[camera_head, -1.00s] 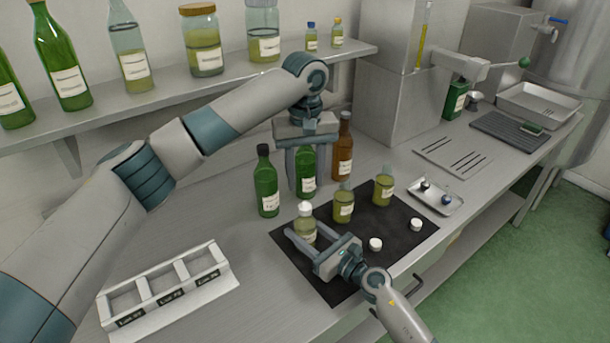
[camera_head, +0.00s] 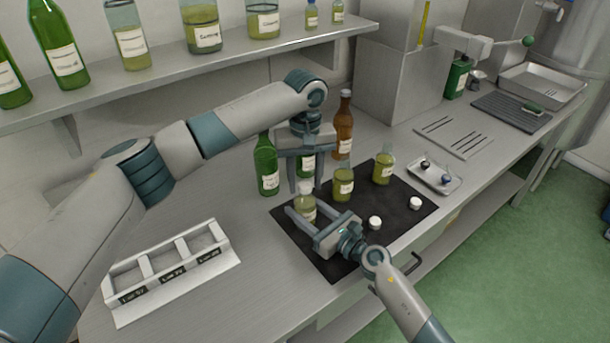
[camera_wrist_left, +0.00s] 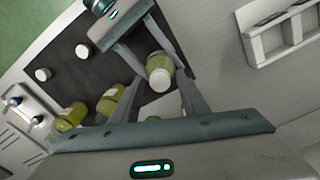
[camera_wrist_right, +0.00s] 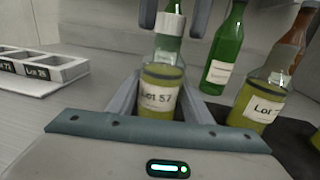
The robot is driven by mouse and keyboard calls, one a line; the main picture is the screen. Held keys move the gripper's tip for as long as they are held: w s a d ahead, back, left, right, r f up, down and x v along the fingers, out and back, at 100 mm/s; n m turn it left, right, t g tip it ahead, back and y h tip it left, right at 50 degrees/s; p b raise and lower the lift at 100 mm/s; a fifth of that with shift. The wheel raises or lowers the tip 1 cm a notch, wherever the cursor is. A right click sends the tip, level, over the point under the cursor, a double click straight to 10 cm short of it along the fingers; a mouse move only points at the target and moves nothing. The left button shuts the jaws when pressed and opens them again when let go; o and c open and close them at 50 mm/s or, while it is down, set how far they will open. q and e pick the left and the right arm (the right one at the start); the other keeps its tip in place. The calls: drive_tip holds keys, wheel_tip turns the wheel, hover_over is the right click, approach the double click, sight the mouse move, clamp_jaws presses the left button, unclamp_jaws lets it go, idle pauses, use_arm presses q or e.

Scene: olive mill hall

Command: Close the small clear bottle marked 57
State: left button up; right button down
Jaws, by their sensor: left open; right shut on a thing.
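The small clear bottle marked 57 (camera_wrist_right: 160,92) stands upright on the dark mat, holding yellow-green liquid, with "Lot 57" on its label. A white cap (camera_wrist_right: 170,23) sits on its neck; I cannot tell how tightly. The cap also shows from above in the left wrist view (camera_wrist_left: 160,79). My right gripper (camera_head: 304,215) is shut around the bottle's body from the front. My left gripper (camera_head: 307,187) points down over the bottle, open, its fingers on either side of the cap, apart from it in the right wrist view.
Two similar small bottles (camera_head: 343,183) (camera_head: 384,168) and two loose white caps (camera_head: 375,222) (camera_head: 415,203) are on the mat (camera_head: 400,218). Green bottles (camera_head: 266,166) and a brown one (camera_head: 343,128) stand behind. A labelled rack (camera_head: 170,265) is at left, a small tray (camera_head: 440,178) at right.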

use_arm(q)
drive_tip(key=shift+c, duration=0.3)
clamp_jaws()
drive_tip(key=m, duration=0.8)
drive_tip(key=shift+m, duration=0.3)
drive_tip(key=m, duration=1.3)
drive_tip(key=shift+o, duration=1.1)
unclamp_jaws()
